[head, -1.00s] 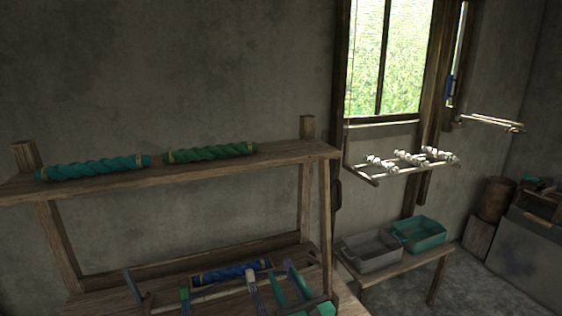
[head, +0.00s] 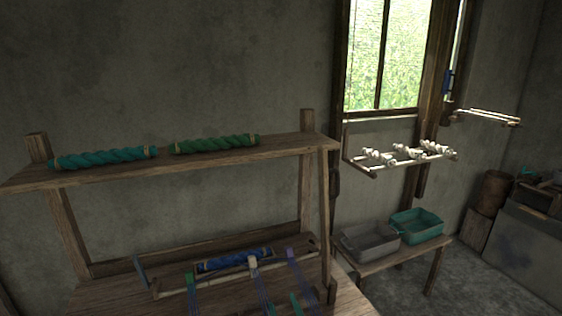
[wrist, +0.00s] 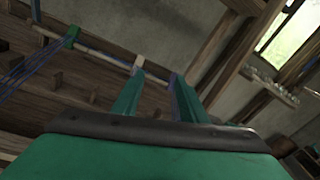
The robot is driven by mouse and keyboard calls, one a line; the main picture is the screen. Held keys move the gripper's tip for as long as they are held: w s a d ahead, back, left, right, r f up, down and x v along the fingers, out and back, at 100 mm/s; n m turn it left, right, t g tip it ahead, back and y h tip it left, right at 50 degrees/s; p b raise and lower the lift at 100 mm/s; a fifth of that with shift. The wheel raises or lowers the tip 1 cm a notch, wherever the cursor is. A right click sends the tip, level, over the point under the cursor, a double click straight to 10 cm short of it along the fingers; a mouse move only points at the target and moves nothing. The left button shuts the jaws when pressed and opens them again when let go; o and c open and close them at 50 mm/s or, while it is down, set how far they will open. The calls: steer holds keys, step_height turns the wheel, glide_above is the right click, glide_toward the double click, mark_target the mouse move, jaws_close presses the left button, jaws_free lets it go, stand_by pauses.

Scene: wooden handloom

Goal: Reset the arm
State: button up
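My gripper (wrist: 157,76) shows in the wrist view with two green fingers held apart and nothing between them, so it is open and empty. In the head view only small green parts of my gripper (head: 282,304) show at the bottom edge, low over the front of the wooden loom (head: 110,295); the rest of the arm is out of view. In the wrist view the fingers point toward a pale rod (wrist: 95,53) with coloured threads, and appear apart from it.
A blue yarn roll (head: 234,260) lies behind the rod. Teal (head: 103,158) and green (head: 215,145) rolls lie on the upper shelf. A grey bin (head: 370,243) and a teal bin (head: 417,225) stand on a bench at right. A bobbin rack (head: 405,158) hangs below the window.

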steer(key=s+a+f+n+g+h, duration=0.1)
steer(key=s+f+n+h, duration=0.1)
steer(key=s+f+n, duration=0.7)
steer(key=s+f+n+h, duration=0.25)
steer(key=s+f, duration=0.35)
steer(key=s, duration=0.7)
steer(key=s+r+n, duration=0.2)
steer(key=s+n, duration=1.5)
steer(key=s, duration=0.4)
steer(key=shift+r+n+g, duration=0.3)
steer(key=shift+r+n, duration=0.05)
